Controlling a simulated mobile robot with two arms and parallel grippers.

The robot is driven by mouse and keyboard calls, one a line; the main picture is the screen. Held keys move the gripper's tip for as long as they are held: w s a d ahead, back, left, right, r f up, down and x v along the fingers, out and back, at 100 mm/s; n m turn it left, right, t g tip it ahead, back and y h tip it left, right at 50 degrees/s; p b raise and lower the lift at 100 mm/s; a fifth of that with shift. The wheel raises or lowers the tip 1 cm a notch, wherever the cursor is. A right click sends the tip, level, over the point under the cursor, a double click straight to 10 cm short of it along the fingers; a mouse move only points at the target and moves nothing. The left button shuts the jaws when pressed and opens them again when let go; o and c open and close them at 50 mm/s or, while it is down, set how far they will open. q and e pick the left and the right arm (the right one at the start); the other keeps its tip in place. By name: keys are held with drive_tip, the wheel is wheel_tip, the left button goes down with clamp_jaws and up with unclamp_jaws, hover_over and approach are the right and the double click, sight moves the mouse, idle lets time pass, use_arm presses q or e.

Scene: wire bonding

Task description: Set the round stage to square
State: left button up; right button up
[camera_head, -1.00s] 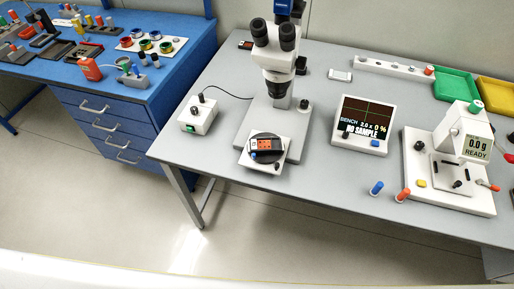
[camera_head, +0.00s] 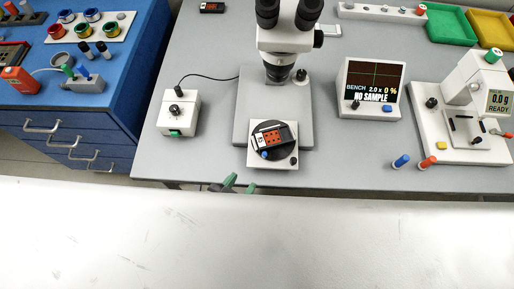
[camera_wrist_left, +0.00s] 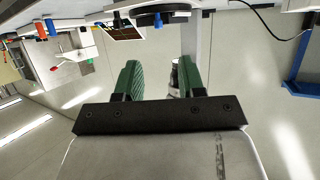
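The round stage (camera_head: 260,127) is a dark disc on a white base plate (camera_head: 257,163) under the microscope. A dark carrier with orange squares (camera_head: 273,138) lies on it, turned a little against the base's edges, with a blue knob (camera_head: 264,154) at its near left. My left gripper (camera_head: 240,184) shows as two green fingertips just in front of the table's near edge, left of and nearer than the stage, touching nothing visible. In the left wrist view its green fingers (camera_wrist_left: 160,80) are apart and empty. My right gripper is not in view.
The microscope (camera_head: 287,40) stands behind the stage. A white box with a black knob (camera_head: 179,113) is at left, and a display reading NO SAMPLE (camera_head: 372,80) at right. A blue and an orange peg (camera_head: 427,162) stand farther right. Table around the base is clear.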

sight(263, 155)
use_arm(q)
drive_tip(key=p+x, duration=0.1)
drive_tip(key=x, duration=0.9)
drive_tip(key=shift+w+d, duration=0.1)
drive_tip(key=shift+d, duration=0.15)
clamp_jaws()
